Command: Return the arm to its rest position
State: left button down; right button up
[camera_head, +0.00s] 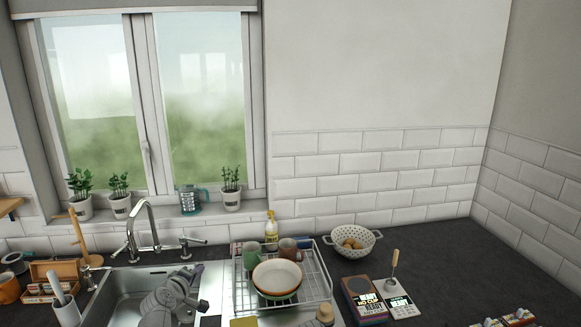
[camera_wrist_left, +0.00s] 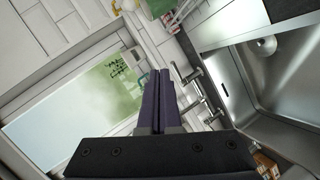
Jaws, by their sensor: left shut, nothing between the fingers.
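My left gripper (camera_head: 191,274) shows over the sink in the head view, at the end of a grey arm that rises from the bottom edge. In the left wrist view its two dark fingers (camera_wrist_left: 159,100) lie together, shut with nothing between them. The fingers are near the right rim of the sink (camera_head: 128,284), left of the dish rack. I cannot tell their exact height above the sink. My right gripper does not show in either view.
A dish rack (camera_head: 322,281) with bowls and mugs stands right of the sink. The tap (camera_head: 133,236) rises behind the sink. A colander (camera_head: 368,244) stands at the back. A dark box (camera_head: 361,298) lies on the worktop, which has free room at the right.

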pick_arm(q)
jog(key=s+d+f+m+g+h+b, duration=0.1)
jog(key=s+d+f+m+g+b, duration=0.1)
jog(key=s+d+f+m+g, duration=0.45)
jog(key=s+d+f+m+g+h+b, duration=0.1)
jog(key=s+d+f+m+b, duration=0.3)
jog(key=d+f, duration=0.6)
jog(key=s+d+f+m+g+y+b, duration=0.1)
jog(key=s+d+f+m+g+y, duration=0.1)
jog(key=s, duration=0.7)
jog(key=s+d+f+m+g+y+b, duration=0.1)
jog(key=s+d+f+m+g+y, duration=0.1)
jog(key=s, duration=0.7)
notch_tip(320, 180, down, 2)
jog(key=d+m+g, duration=0.1)
jog(key=g, duration=0.1)
jog(key=shift+f+m+g+y+b, duration=0.15)
jog(key=shift+m+g+y+b, duration=0.2)
jog(key=shift+y, duration=0.05)
